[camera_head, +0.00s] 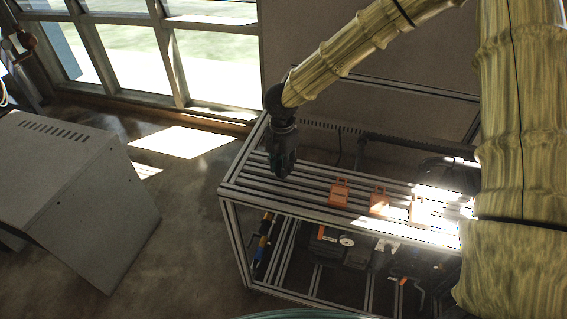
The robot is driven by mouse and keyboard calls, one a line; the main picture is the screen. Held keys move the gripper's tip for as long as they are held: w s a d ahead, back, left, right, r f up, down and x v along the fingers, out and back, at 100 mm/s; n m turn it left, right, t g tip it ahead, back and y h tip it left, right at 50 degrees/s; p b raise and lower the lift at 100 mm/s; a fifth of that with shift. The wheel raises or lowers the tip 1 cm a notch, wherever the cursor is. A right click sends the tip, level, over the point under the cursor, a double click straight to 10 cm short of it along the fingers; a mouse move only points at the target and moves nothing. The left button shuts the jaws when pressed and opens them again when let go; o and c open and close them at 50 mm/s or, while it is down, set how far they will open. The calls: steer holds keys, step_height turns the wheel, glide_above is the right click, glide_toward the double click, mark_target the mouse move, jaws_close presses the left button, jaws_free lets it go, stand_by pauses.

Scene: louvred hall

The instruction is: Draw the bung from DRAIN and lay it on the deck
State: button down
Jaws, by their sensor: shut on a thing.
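Three orange fittings stand in a row on the slatted deck (310,186): a left one (339,194), a middle one (379,202) and a right one (417,210) in bright sun. Any labels are too small to read, so I cannot tell which is DRAIN. My gripper (282,174) points down over the left part of the deck, left of and apart from the fittings. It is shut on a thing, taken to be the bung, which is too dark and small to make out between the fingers. I cannot tell whether it touches the deck.
The deck is the top of a metal-profile frame, with tools and dark cases on the shelf below (345,250). A black hose (440,163) lies at the back right. A grey vented cabinet (75,190) stands at left. Bare slats lie around my gripper.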

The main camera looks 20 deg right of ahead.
steer(key=shift+w+f, duration=0.2)
steer(key=shift+f, duration=0.1)
steer(key=shift+s+d+r, duration=0.1)
steer(key=shift+s+r, duration=0.1)
steer(key=shift+s, duration=0.05)
steer(key=c, duration=1.4)
jaws_free()
steer(key=shift+o, duration=1.4)
steer(key=shift+w+f, duration=0.1)
